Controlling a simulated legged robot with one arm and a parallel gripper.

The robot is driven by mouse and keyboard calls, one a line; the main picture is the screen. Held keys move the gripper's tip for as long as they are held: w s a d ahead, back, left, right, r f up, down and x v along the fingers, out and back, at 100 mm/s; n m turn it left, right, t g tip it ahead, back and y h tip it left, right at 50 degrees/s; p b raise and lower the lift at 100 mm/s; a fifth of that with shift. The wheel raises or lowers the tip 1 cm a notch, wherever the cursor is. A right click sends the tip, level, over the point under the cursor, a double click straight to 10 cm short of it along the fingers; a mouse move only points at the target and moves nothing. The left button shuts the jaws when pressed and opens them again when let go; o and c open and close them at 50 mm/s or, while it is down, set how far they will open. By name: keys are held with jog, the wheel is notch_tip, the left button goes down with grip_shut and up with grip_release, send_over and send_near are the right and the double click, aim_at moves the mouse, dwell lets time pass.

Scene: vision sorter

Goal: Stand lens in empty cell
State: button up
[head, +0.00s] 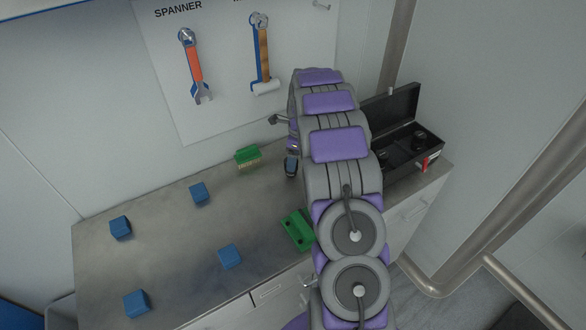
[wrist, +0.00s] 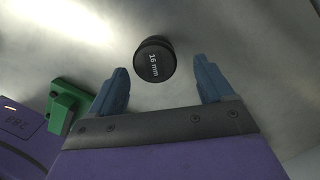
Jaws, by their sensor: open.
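A black lens (wrist: 155,60) marked "16 mm" on its round end stands on the metal worktop in the wrist view. My gripper (wrist: 161,70) is open, with one blue finger on each side of the lens and the lens near the fingertips. I cannot tell whether the fingers touch it. In the head view my arm hides this lens. An open black case (head: 408,158) stands at the right end of the worktop, with its lid raised at the back. It holds dark round lenses (head: 419,140); my arm covers its left part, and I cannot tell which cell is empty.
A green block with holes (head: 297,230) lies by the front edge, beside my arm. A spanner (head: 195,68) and a hammer (head: 262,55) hang on the back board.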

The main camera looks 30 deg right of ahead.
jog(key=shift+a+f, duration=0.45)
jog(key=shift+a, duration=0.35)
jog(key=f, duration=0.1)
jog(key=f+b, duration=0.1)
jog(key=f, duration=0.1)
jog(key=shift+w+f, duration=0.35)
jog(key=shift+f, duration=0.05)
jog(key=shift+d+f+b, duration=0.25)
jog(key=shift+d+b, duration=0.05)
jog(key=shift+d, duration=0.35)
jog(key=shift+a+r, duration=0.2)
jog(key=shift+a, duration=0.6)
jog(key=c, duration=0.6)
jog(key=shift+d, duration=0.1)
jog(key=shift+c, duration=1.3)
jog(key=shift+d+f, duration=0.1)
jog(key=shift+d, duration=0.35)
jog(key=c, duration=0.5)
jog(key=shift+o, duration=0.2)
jog(key=shift+a, duration=0.1)
